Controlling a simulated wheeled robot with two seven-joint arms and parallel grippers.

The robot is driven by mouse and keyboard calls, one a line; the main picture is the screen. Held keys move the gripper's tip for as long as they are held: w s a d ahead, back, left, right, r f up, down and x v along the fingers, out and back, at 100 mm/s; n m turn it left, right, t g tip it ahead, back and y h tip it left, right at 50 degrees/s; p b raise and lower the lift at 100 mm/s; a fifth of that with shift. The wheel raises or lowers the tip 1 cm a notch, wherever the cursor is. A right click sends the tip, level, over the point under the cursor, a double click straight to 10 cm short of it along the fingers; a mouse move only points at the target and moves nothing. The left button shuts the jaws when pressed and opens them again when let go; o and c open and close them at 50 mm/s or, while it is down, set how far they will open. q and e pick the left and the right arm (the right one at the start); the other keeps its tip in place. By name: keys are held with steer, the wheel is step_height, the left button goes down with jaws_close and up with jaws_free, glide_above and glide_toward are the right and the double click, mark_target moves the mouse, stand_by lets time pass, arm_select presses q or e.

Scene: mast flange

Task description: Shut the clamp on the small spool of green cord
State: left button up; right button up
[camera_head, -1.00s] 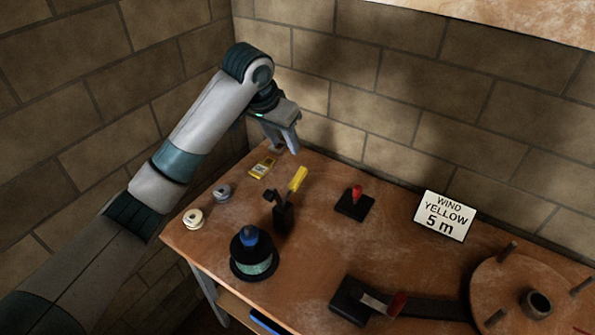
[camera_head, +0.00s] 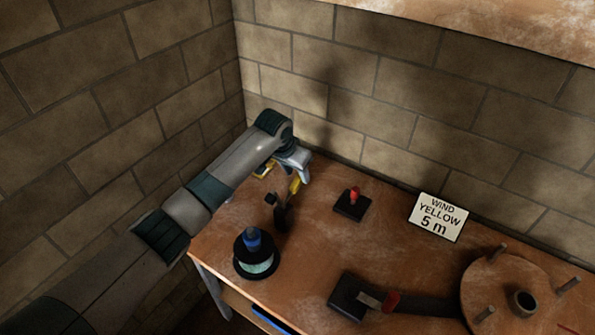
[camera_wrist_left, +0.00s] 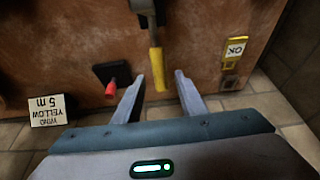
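The small spool of green cord (camera_head: 257,264) stands upright near the table's left front edge, with a blue knob (camera_head: 252,239) on top. Just behind it is a dark clamp (camera_head: 280,216) with a yellow handle (camera_head: 294,186) sticking up at a tilt. In the left wrist view the yellow handle (camera_wrist_left: 157,68) shows between the finger ends, nearer the left finger; I cannot tell whether they touch. My left gripper (camera_head: 299,171) is open at the handle, and it also shows in the left wrist view (camera_wrist_left: 168,64). My right gripper is out of view.
A dark block with a red knob (camera_head: 353,193) stands right of the clamp. A yellow "OK" tag (camera_wrist_left: 235,48) lies near the wall. A sign (camera_head: 437,217) reads "WIND YELLOW 5 m".

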arm_select(q)
steer(key=shift+x, duration=1)
jaws_close()
